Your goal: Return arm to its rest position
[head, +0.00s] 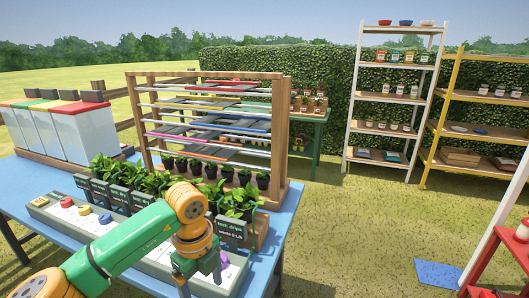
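My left arm (135,245), green and orange, comes in from the bottom left and bends down over the front of the blue table (30,195). Its gripper (200,276) points down at the right part of a pale control panel (150,262), close to a purple knob (223,260). I see nothing clearly held, but the fingertips are small and partly hidden, so their opening is unclear. I cannot tell whether the gripper touches the panel. My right gripper is not in view.
Potted plants with dark signs (232,229) line the panel's back edge. A wooden rack (284,130) with coloured trays and small pots stands behind. White bins (85,135) are at left. Shelves (352,110) and a red stand (480,265) are at right.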

